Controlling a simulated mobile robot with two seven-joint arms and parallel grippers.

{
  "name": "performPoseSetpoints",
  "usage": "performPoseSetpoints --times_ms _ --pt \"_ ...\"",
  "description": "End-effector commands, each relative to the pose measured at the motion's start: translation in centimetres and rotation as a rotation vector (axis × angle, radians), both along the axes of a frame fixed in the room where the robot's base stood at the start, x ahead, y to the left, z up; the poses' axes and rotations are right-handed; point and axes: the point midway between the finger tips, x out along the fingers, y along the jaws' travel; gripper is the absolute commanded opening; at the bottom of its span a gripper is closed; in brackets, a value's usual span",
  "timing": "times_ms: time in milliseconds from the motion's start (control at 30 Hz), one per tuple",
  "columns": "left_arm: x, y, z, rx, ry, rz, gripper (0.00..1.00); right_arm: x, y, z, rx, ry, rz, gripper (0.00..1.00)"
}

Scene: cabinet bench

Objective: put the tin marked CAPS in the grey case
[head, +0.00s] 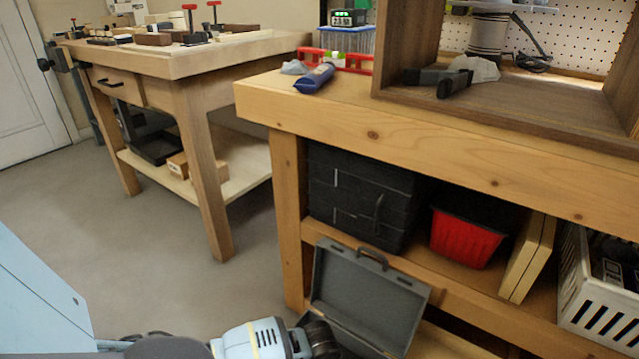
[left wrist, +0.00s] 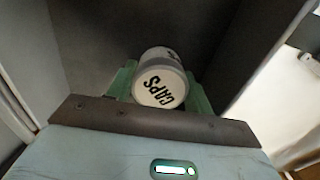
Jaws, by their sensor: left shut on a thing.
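The tin marked CAPS (left wrist: 160,80) is a pale cylinder, with its lettered end facing the left wrist camera. My left gripper (left wrist: 161,92) is shut on it, with a green finger on each side. The grey case (head: 365,301) stands open at the lower middle of the head view, its lid raised and its handle on top. My left arm reaches to the case's left side there; the fingers and tin are hidden in that view. Dark grey surfaces surround the tin in the left wrist view; whether it touches them I cannot tell. My right gripper is not in view.
A second workbench (head: 190,62) stands at the back left. The floor (head: 190,270) between is clear.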

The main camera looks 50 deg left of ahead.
Motion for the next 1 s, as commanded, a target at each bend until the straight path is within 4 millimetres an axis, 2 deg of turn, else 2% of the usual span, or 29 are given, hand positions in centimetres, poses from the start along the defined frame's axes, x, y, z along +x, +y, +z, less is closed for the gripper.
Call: performPoseSetpoints --times_ms 700,733,900,1000 --pt "0.01 -0.01 -0.53 -0.001 0.0 0.0 0.26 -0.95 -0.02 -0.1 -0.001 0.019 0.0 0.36" --pt "0.01 -0.01 -0.53 0.0 0.0 0.0 0.53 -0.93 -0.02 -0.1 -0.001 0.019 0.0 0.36" --pt "0.01 0.0 -0.53 0.0 0.0 0.0 0.75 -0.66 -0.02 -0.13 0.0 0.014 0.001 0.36" --pt "0.01 0.0 -0.53 0.0 0.0 0.0 0.77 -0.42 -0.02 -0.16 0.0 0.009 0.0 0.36"
